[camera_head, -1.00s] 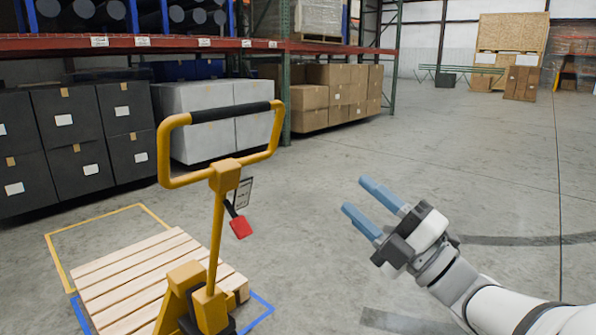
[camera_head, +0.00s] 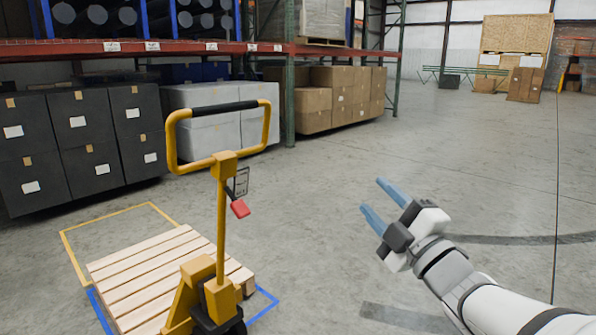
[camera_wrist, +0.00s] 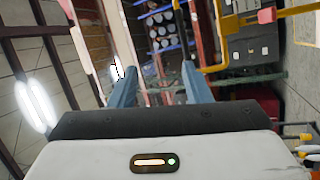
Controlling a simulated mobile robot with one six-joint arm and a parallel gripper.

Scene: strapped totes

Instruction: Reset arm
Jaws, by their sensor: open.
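My gripper (camera_head: 383,204) is at the right of the head view, raised over the grey floor. Its two blue fingers are apart with nothing between them, and they point up and to the left. In the wrist view the fingers (camera_wrist: 156,80) show on both sides of a gap, with shelving far beyond. The gripper touches nothing that I can see.
A yellow pallet jack (camera_head: 221,225) stands left of my gripper at a wooden pallet (camera_head: 150,272). Black boxes (camera_head: 88,140), white boxes (camera_head: 215,118) and brown cartons (camera_head: 340,95) line a rack (camera_head: 130,47) behind. The floor (camera_head: 450,160) around and beyond my gripper is clear.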

